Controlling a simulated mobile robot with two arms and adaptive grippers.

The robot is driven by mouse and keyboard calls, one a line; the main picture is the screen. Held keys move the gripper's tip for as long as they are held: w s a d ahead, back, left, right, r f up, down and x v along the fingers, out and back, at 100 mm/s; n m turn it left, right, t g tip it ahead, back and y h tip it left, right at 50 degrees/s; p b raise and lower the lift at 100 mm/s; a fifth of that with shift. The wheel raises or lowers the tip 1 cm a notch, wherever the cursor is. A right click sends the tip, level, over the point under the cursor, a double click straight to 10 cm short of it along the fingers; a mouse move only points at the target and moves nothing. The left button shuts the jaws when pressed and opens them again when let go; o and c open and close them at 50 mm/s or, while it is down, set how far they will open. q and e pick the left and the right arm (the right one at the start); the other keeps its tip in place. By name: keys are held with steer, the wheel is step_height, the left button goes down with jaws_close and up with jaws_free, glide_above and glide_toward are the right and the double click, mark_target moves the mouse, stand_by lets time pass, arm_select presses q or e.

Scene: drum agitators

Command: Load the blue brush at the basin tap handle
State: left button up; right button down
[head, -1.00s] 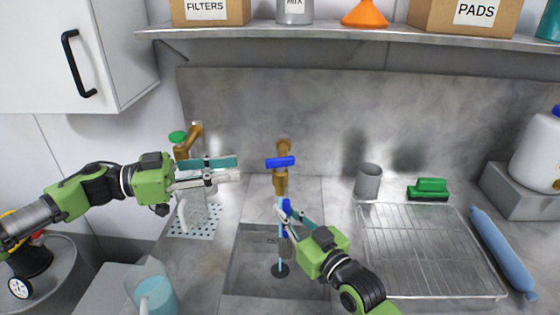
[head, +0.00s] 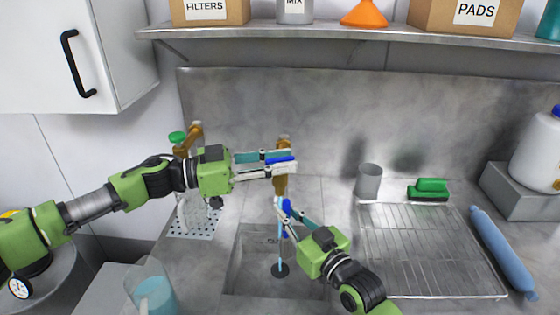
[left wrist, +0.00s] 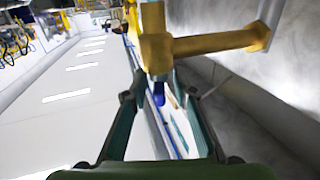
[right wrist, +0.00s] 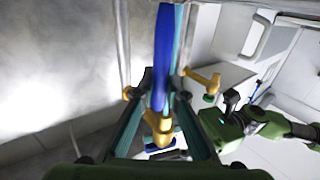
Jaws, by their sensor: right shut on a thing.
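The brass basin tap (head: 281,186) stands at the back of the sink, with its blue handle (head: 285,160) on top. My left gripper (head: 292,165) is at the handle, its fingers open. In the left wrist view the blue handle (left wrist: 158,95) shows between the spread fingers. My right gripper (head: 281,208) is below the tap spout, shut on the blue brush (head: 286,206). In the right wrist view the brush (right wrist: 161,65) runs lengthwise between the fingertips. A thin light-blue vertical line shows below the spout, reaching down toward the drain; I cannot tell whether it is water.
The sink basin (head: 255,275) lies below. A wire rack (head: 430,250), grey cup (head: 369,181), green scrub brush (head: 429,187) and blue roll (head: 500,248) are at the right. A second brass tap (head: 190,138) and a pitcher (head: 150,285) are at the left.

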arm_select(q)
jaws_close()
steer(key=shift+g, duration=0.3)
steer(key=shift+w+r+m+g+h, duration=0.1)
steer(key=shift+m+g+h, duration=0.2)
steer(key=shift+m+g, duration=1.4)
steer(key=shift+g, duration=0.6)
